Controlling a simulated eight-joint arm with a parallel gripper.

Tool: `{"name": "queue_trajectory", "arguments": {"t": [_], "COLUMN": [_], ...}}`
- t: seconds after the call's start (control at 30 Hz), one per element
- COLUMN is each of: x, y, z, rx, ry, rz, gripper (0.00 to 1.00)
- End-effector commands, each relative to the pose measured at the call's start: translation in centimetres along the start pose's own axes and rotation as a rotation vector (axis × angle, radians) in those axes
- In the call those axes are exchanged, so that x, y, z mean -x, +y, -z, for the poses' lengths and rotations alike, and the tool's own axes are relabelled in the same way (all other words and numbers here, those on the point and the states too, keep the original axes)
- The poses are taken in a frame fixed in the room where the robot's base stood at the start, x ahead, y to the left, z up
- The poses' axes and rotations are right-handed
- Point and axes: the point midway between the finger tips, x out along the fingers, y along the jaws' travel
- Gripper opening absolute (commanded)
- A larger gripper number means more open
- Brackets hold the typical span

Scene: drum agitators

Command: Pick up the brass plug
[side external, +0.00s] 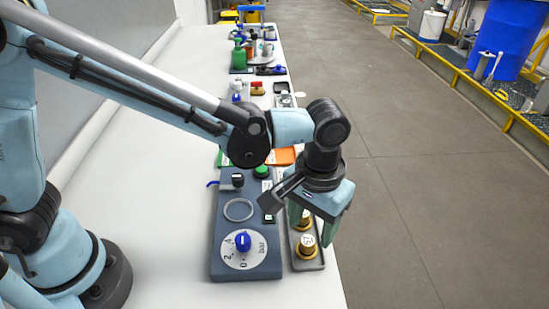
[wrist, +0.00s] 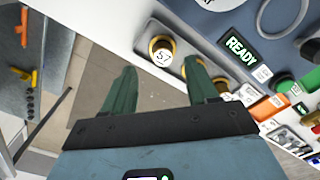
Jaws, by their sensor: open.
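Two brass plugs with pale round tops stand in a narrow grey tray (side external: 310,267) at the table's right edge. The nearer brass plug (side external: 306,247) is in clear view; the farther plug (side external: 304,222) is partly covered by my gripper. In the wrist view one brass plug (wrist: 162,50), with a number on its top, shows beyond the gap between my fingertips. Another plug (wrist: 188,67) is partly hidden behind the right finger. My gripper (side external: 313,228) has green fingers, open and empty, over or beside the farther plug. I cannot tell the exact height.
A grey control panel (side external: 226,215) with a blue knob (side external: 243,241) and a green button (side external: 262,171) stands left of the tray. An orange bin (side external: 284,156) and several small items lie farther back. The floor drops away right of the table. The table's left side is clear.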

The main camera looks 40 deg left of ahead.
Motion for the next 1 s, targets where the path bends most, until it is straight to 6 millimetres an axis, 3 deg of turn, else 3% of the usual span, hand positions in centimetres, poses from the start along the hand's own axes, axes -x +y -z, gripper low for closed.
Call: {"name": "queue_trajectory", "arguments": {"t": [0.4, 0.73, 1.0], "x": [-4.6, -5.2, -5.2], "y": [-0.4, -0.4, -0.4], "z": [0.1, 0.1, 0.1], "rx": [0.0, 0.0, 0.0], "ry": [0.001, 0.001, 0.001], "rz": [0.0, 0.0, 0.0], "gripper": [0.58, 0.58, 0.19]}}
